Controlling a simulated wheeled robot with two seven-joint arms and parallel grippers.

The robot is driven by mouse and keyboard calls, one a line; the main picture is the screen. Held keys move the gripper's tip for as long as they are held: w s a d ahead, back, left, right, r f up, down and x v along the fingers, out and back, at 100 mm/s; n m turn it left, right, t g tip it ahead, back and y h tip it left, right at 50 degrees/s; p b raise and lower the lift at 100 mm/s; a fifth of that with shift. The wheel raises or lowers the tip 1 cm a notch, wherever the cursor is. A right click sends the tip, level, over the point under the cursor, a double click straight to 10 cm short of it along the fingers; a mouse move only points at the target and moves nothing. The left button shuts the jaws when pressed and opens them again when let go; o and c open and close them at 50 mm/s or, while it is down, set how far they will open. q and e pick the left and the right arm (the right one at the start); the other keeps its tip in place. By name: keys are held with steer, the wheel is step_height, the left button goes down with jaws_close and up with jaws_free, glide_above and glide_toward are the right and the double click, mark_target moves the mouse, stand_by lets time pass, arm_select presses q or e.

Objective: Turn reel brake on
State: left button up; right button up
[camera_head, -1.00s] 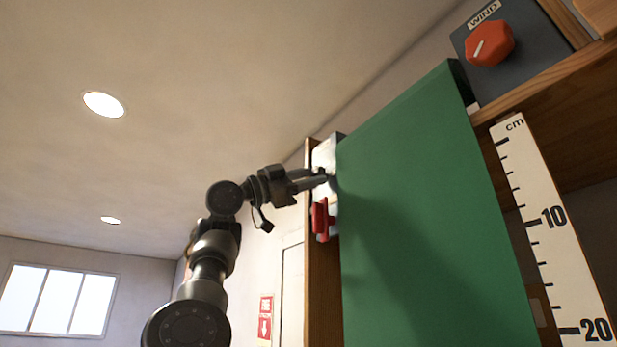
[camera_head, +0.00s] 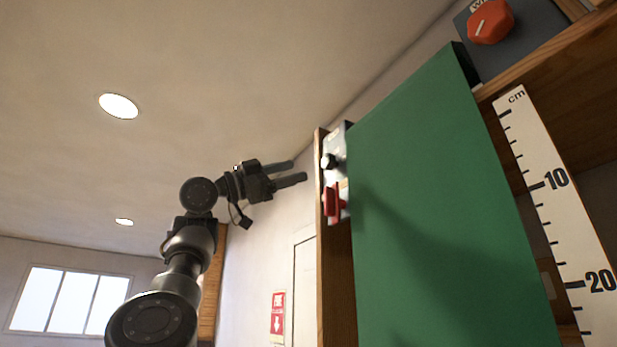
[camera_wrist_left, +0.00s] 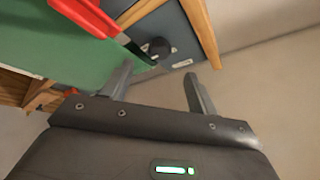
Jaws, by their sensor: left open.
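A pale plate (camera_head: 342,178) is mounted at the left edge of the green panel (camera_head: 430,190). It carries a black knob (camera_head: 328,161) and, below it, a red handle (camera_head: 335,203). I cannot read which of these is the reel brake. My left gripper (camera_head: 299,171) is open and empty, to the left of the knob and apart from it. In the left wrist view, the black knob (camera_wrist_left: 158,47) lies beyond the spread fingers (camera_wrist_left: 157,80), and the red handle (camera_wrist_left: 85,15) is at the upper left. My right gripper is not in view.
A wooden post (camera_head: 336,270) runs beside the green panel. An orange dial (camera_head: 491,21) sits on a dark box at the upper right, above a wooden shelf. A white centimetre ruler (camera_head: 560,220) stands right of the panel. The space left of my gripper is free.

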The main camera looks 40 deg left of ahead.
arm_select(q)
steer(key=shift+b+v, duration=0.35)
steer(key=shift+v, duration=1.05)
steer(key=shift+s, duration=0.1)
